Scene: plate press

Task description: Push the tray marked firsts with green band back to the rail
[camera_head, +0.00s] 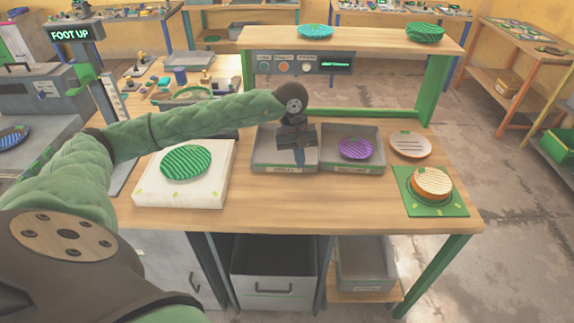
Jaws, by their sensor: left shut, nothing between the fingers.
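Two grey trays stand side by side on the wooden bench. The left tray (262,156) has a small front label that I cannot read surely; I cannot make out a clear green band on it. The right tray (371,133) holds a purple plate (356,148). A green rail (370,114) runs along the back of the bench, behind the trays. My left gripper (299,156) is shut and empty, pointing down over the right part of the left tray and hiding some of its inside. Whether it touches the tray cannot be told. My right gripper is not in view.
A white block (155,181) with a green plate (186,162) stands left of the trays. A raised shelf (380,40) spans the back.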

